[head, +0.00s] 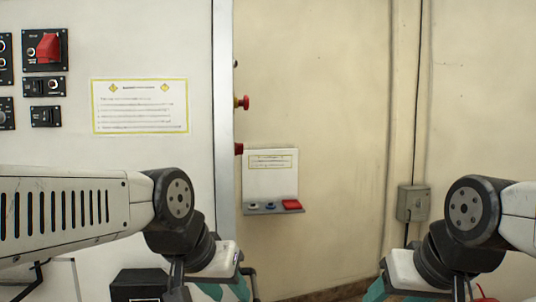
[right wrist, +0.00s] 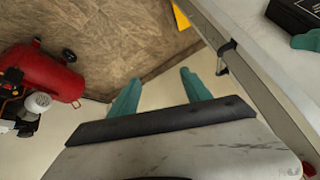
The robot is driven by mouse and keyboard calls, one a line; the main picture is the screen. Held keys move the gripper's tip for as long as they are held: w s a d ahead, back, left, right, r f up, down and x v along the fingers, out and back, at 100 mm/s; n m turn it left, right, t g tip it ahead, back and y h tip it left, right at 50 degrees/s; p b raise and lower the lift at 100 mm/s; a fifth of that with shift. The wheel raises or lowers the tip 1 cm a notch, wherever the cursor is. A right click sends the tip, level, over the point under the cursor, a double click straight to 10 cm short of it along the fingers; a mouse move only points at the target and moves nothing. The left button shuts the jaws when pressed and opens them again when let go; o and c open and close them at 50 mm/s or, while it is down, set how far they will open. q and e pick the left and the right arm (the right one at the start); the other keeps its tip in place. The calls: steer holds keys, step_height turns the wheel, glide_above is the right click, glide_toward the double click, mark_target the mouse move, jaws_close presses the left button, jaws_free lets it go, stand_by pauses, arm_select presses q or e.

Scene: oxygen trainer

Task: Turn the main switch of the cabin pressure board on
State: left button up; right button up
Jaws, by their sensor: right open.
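A white wall board at the left of the head view carries several black switch panels. One has a large red switch cover or handle (head: 47,47); smaller panels (head: 45,87) sit below it. Their labels are too small to read, so I cannot tell which is the main switch or how it is set. My left gripper (head: 228,290) is low in the head view, below the board and away from the panels, its teal fingers apart and partly cut off. My right gripper (head: 408,293) is low at the right; the right wrist view shows its fingers (right wrist: 160,92) apart and empty.
A yellow-bordered notice (head: 140,106) is beside the panels. A red tank (right wrist: 45,75) stands on the floor in the right wrist view. A black box (head: 138,284) is low left.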

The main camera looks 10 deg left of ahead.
mark_target(242, 150)
steer(key=w+a+r+n+t+y, duration=0.1)
steer(key=w+a+r+n+t, duration=0.3)
steer(key=w, duration=0.4)
steer(key=w+a+r+n+t+y, duration=0.2)
steer(key=w+a+n, duration=0.2)
steer(key=w+n, duration=0.25)
steer(key=w+a+r+n+t+y, duration=0.1)
steer(key=w+a+r+n+t, duration=0.25)
steer(key=w, duration=0.55)
steer(key=a+r+n+y, duration=0.4)
steer(key=a+n, duration=0.1)
steer(key=a, duration=0.1)
steer(key=a+r+n+t+y, duration=0.1)
steer(key=a+r+n+y, duration=0.3)
steer(key=a+n, duration=0.2)
steer(key=a+r+n+t+y, duration=0.1)
steer(key=a+r+n+y, duration=0.3)
steer(key=a, duration=0.3)
steer(key=shift+w+a+n+y, duration=0.15)
steer(key=shift+a+n+y, duration=0.2)
steer(key=shift+n, duration=0.55)
jaws_close()
